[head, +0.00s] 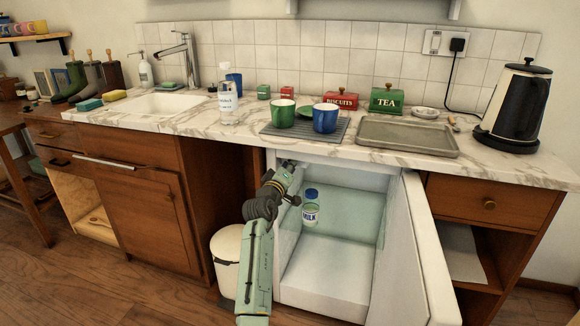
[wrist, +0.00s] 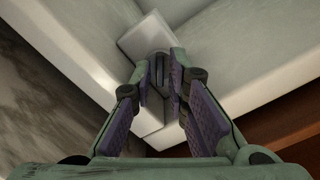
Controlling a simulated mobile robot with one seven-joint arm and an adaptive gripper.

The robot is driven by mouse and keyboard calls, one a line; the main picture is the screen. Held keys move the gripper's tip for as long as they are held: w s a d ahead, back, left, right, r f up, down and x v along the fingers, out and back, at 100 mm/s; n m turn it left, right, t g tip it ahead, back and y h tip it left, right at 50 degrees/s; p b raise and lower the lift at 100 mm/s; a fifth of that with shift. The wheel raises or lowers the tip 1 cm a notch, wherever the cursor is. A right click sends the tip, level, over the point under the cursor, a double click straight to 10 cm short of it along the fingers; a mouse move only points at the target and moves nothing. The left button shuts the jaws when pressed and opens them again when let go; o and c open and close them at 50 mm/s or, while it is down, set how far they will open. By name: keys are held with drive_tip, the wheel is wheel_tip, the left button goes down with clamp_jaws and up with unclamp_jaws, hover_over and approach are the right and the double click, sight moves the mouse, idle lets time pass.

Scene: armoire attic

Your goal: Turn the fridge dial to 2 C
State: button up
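The fridge (head: 330,268) is the white compartment under the counter, with its door (head: 412,255) swung open to the right. My arm reaches into its upper left corner, where my gripper (head: 287,165) sits just under the counter edge. In the wrist view, a pale box with a dark grey dial (wrist: 158,70) is fixed at the fridge's inner corner. My gripper (wrist: 160,74) has its fingertips on either side of the dial, spread apart, with narrow gaps seeming to show. Contact is unclear. The dial's markings cannot be read, and the head view does not show the dial clearly.
A milk bottle (head: 311,208) stands inside the fridge, right of my gripper. A white bin (head: 227,258) stands on the floor left of the fridge. The marble counter (head: 200,122) overhangs my gripper, holding mugs, a tray and a kettle (head: 515,105).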

drive_tip(key=shift+w, duration=0.2)
drive_tip(key=shift+c, duration=0.5)
clamp_jaws()
